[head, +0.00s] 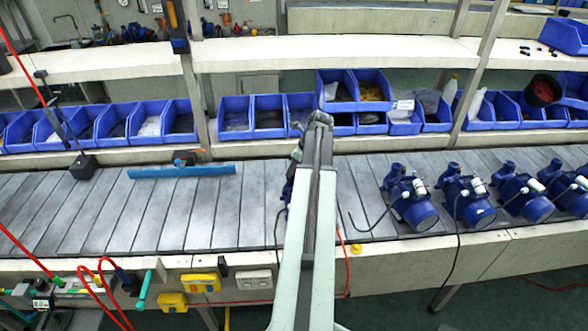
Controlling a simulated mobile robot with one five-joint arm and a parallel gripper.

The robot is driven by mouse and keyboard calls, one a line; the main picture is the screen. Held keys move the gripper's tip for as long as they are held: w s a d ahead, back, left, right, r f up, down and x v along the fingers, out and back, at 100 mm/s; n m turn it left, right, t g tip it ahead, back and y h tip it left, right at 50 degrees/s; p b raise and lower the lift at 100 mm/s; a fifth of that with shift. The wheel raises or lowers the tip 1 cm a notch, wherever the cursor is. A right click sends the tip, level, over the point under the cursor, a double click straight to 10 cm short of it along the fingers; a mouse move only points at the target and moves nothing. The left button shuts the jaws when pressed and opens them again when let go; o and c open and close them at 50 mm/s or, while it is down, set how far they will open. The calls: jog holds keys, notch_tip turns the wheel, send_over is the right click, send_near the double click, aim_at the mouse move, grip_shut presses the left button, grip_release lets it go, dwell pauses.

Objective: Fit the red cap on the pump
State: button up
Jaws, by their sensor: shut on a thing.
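My arm reaches up the middle of the head view, and my gripper (297,150) shows only in part at its far end, left of the arm over the conveyor. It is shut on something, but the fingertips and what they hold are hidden. A blue pump (287,191) stands on the conveyor, mostly hidden behind my arm just below the gripper. I cannot see its opening. I cannot make out the red cap in this view.
Several blue pumps (408,199) with hoses stand on the conveyor (225,210) at right. A blue bar (180,171) lies at its back left. Blue bins (238,117) line the shelf behind. A black container (543,91) with red contents tilts at right. The conveyor's left middle is clear.

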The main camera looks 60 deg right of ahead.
jog(key=shift+f+b, duration=0.35)
jog(key=shift+f, duration=0.1)
jog(key=o, duration=1.4)
jog(key=shift+p+v, duration=2.85)
jog(key=shift+v, duration=0.2)
jog(key=p+v, duration=0.7)
jog(key=v, duration=0.1)
jog(key=shift+f, duration=0.1)
